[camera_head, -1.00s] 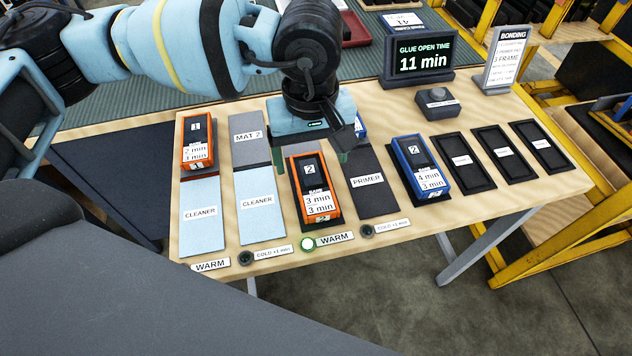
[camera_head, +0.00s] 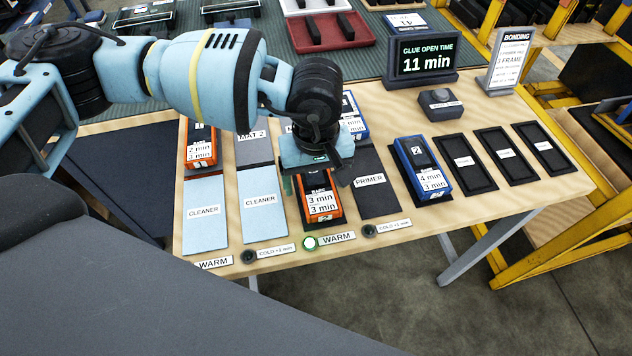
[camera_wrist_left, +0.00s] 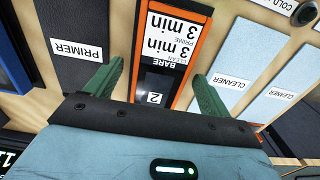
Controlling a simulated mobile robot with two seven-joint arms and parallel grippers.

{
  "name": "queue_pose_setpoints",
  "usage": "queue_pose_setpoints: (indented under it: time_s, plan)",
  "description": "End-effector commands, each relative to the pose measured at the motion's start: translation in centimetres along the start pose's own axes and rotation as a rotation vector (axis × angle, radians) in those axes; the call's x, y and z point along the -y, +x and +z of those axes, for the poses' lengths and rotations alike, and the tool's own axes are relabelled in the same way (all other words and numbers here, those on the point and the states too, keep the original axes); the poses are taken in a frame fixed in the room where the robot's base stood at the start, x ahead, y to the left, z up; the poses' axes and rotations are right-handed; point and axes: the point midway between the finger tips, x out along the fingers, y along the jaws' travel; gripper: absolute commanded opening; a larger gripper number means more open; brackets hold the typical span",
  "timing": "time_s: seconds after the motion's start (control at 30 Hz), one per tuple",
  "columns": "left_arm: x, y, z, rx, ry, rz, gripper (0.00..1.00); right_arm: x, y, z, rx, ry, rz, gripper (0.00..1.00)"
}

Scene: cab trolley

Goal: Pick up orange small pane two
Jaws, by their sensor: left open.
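The orange small pane two (camera_head: 321,205) is an orange-framed block labelled "BARE" and "3 min". It sits on the warm mat at the front middle of the wooden table. My left gripper (camera_head: 316,176) is over its far part, pointing down, and hides its number from the head view. In the left wrist view the pane (camera_wrist_left: 168,50) shows its "2" label between the green fingers of the left gripper (camera_wrist_left: 160,84). The fingers are open, one on each side, with a visible gap to the pane. My right gripper is not in view.
Another orange pane (camera_head: 201,150) stands at the left, and a blue pane (camera_head: 422,169) at the right. A second blue pane (camera_head: 353,117) is partly behind my arm. Cleaner pads (camera_head: 205,210) and a primer pad (camera_head: 376,197) flank the pane. Several empty black trays (camera_head: 505,158) are farther right.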

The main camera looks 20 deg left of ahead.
Motion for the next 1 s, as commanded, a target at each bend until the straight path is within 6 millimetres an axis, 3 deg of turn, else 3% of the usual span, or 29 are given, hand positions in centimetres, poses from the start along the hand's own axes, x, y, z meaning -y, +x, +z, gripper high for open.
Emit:
queue_pose_setpoints:
  time_s: [0.13,0.53,0.83,1.0]
  plan:
    - [0.0,0.0,0.0,0.000,0.000,0.000,0.79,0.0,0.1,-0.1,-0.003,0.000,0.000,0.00]
    - [0.0,-0.1,0.0,0.000,0.000,0.000,0.28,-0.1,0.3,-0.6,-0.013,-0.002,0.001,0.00]
    - [0.0,-0.3,0.0,0.000,0.000,0.001,0.28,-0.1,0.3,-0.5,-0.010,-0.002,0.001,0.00]
    - [-0.1,-1.3,0.0,0.000,0.001,0.003,0.28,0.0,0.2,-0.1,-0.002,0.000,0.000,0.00]
